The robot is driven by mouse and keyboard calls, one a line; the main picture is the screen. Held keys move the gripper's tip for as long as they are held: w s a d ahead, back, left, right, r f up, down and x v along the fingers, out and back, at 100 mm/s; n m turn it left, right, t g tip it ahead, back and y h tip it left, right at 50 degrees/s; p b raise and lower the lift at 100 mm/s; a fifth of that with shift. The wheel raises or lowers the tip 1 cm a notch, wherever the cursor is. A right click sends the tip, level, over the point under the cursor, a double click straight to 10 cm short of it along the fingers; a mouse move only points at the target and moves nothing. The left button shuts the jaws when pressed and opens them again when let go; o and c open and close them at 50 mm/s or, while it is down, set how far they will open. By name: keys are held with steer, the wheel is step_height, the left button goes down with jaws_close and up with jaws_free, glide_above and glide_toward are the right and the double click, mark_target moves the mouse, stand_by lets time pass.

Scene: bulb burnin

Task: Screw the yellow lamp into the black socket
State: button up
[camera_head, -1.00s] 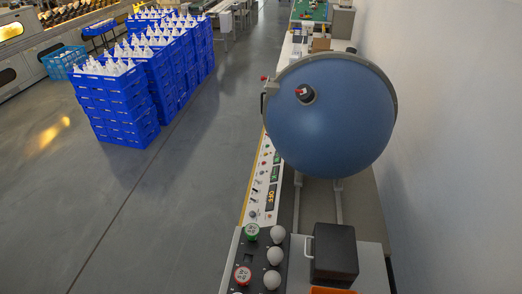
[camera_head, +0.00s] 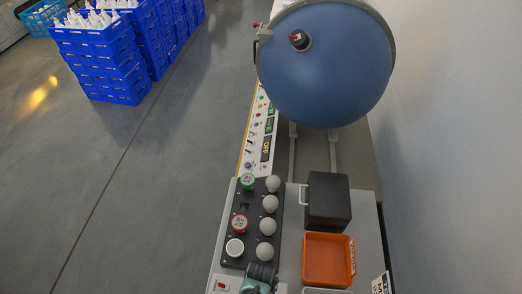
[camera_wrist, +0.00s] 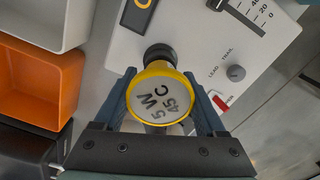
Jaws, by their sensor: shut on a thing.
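The yellow lamp (camera_wrist: 157,97) is in the wrist view, its pale round face marked "5W 45 C" turned to the camera. My gripper (camera_wrist: 160,84) is shut on it, one dark blue finger on each side. The black socket (camera_wrist: 160,52) shows just beyond the lamp's rim, on a white panel. The lamp hides part of it, and I cannot tell whether the lamp's base touches or sits in it. In the head view only part of my gripper (camera_head: 260,275) shows at the bottom edge; lamp and socket are not seen there.
The white panel carries a knob (camera_wrist: 236,73), a red switch (camera_wrist: 222,104) and a slider (camera_wrist: 240,12). An orange tray (camera_head: 329,260) and a black box (camera_head: 328,200) stand right of a black rack (camera_head: 234,255) holding several lamps. A big blue sphere (camera_head: 325,65) stands behind.

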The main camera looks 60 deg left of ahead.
steer(key=m, duration=0.1)
steer(key=s+m, duration=0.1)
steer(key=m, duration=0.2)
steer(key=shift+s+d+f, duration=0.2)
steer(key=shift+f, duration=0.1)
steer(key=m+b, duration=0.1)
steer(key=m, duration=0.7)
steer(key=shift+d, duration=0.1)
steer(key=m, duration=0.4)
steer(key=shift+w+m+b, duration=0.1)
steer(key=shift+m+b, duration=0.25)
steer(key=shift+m, duration=0.05)
steer(key=o, duration=1.2)
steer(key=shift+o, duration=0.2)
steer(key=shift+w+r, duration=0.1)
steer(key=shift+r, duration=0.05)
steer(key=shift+w, duration=0.1)
